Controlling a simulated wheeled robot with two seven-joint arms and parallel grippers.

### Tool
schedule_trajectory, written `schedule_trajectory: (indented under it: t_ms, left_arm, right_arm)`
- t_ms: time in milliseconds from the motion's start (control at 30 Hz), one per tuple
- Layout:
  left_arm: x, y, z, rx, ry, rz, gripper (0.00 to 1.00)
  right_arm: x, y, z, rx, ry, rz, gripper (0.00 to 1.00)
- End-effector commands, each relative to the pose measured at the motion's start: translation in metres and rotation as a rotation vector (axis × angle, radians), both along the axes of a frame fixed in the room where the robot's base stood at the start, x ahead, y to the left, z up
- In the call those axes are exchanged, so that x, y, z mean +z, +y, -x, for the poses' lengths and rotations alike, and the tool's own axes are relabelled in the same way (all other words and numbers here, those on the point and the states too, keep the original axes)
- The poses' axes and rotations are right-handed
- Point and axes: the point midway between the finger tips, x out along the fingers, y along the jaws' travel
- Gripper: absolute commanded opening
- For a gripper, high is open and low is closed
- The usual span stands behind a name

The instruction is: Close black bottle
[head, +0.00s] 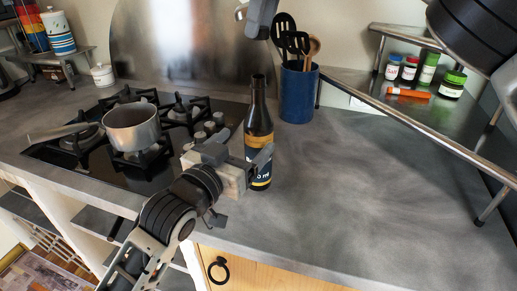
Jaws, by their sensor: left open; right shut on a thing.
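The black bottle (258,121) stands upright on the counter, with a dark neck and a blue and gold label. No cap is visible on its mouth. My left gripper (240,154) is open at the bottle's lower body; one finger overlaps the label and the other is to its left. I cannot tell whether they touch the glass. My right gripper (250,14) is at the top edge, above the bottle and apart from it. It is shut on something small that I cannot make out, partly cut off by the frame.
A blue utensil holder (297,95) stands right behind the bottle. A saucepan (132,128) sits on the gas hob (90,154) at left. A raised metal-framed shelf (437,112) at right holds jars and an orange tube (408,93). The counter (360,195) right of the bottle is clear.

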Motion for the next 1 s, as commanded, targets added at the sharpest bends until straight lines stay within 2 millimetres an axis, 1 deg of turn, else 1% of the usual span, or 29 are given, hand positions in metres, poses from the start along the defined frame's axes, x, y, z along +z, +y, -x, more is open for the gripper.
schedule_trajectory:
  t_ms: [33, 200, 400, 600, 900, 967, 1000]
  left_arm:
    - [0.001, -0.006, -0.010, 0.000, -0.002, 0.001, 0.80]
    - [0.001, -0.022, -0.039, 0.000, -0.001, 0.000, 0.80]
    - [0.000, -0.035, -0.064, 0.000, 0.000, -0.001, 0.80]
    - [0.000, -0.041, -0.074, -0.001, 0.000, -0.001, 0.80]
    - [0.000, -0.042, -0.075, -0.001, 0.000, -0.001, 0.80]
    - [0.000, -0.042, -0.075, -0.001, 0.000, -0.001, 0.63]
    - [0.000, -0.042, -0.075, -0.001, 0.000, -0.001, 0.52]
  right_arm:
    - [0.000, 0.000, 0.000, 0.000, 0.000, 0.000, 0.10]
    - [0.000, 0.000, 0.000, 0.000, 0.000, 0.000, 0.10]
    - [0.000, 0.000, 0.000, 0.001, 0.000, 0.000, 0.10]
    - [0.000, 0.000, 0.000, 0.001, 0.000, 0.000, 0.10]
    - [0.000, 0.000, 0.000, 0.001, 0.000, 0.000, 0.10]
    - [0.000, 0.000, 0.000, 0.001, 0.000, 0.000, 0.10]
    - [0.000, 0.000, 0.000, 0.001, 0.000, 0.000, 0.10]
